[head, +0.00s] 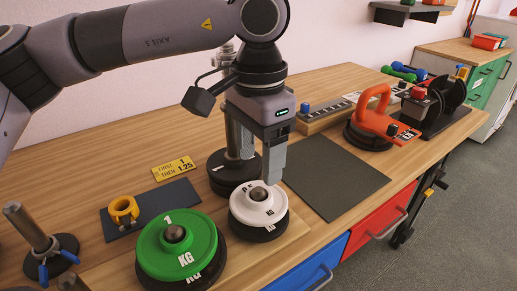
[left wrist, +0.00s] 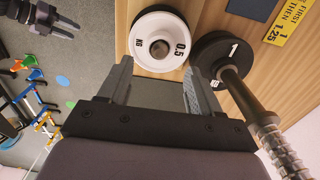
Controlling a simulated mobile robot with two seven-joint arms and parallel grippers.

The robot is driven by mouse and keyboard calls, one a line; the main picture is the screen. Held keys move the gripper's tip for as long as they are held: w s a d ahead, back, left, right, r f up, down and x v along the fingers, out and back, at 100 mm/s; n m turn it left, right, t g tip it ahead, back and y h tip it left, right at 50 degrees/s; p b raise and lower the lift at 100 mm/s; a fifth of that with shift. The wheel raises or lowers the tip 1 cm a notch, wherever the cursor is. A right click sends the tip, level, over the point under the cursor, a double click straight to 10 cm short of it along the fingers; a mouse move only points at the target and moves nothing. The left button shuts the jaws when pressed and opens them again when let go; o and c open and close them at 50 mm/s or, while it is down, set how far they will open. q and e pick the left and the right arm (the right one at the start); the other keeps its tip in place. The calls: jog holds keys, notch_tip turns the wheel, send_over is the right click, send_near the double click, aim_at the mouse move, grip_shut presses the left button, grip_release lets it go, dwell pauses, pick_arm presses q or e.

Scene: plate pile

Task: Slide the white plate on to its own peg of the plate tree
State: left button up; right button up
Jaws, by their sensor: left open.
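The white plate (head: 262,204), marked 0.5 KG in the left wrist view (left wrist: 178,28), lies flat on a black plate near the front edge, with a rounded grey peg top in its centre. A green KG plate (head: 150,256) lies to its left around a similar grey peg top, on a pale wooden board (head: 265,265). I cannot tell whether this board with its pegs is the plate tree. My left gripper (head: 273,162) is open just above the white plate; its fingers (left wrist: 156,78) are apart, with the plate beyond their tips. A dark gripper, apparently my right one (left wrist: 45,17), shows over the floor.
An upright metal bar (head: 236,133) with a black plate at its foot stands close behind the white plate. A dark mat (head: 335,175) lies clear to the right. A yellow ring (head: 124,208), a metal post (head: 30,228) and an orange kettlebell (head: 370,115) stand around.

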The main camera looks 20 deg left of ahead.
aim_at(259, 189)
pick_arm(q)
jog(key=shift+f+b, duration=0.95)
jog(key=shift+f, duration=0.6)
jog(key=shift+f+b, duration=1.1)
jog(key=shift+f, duration=0.5)
grip_shut()
jog(key=shift+r, duration=0.1)
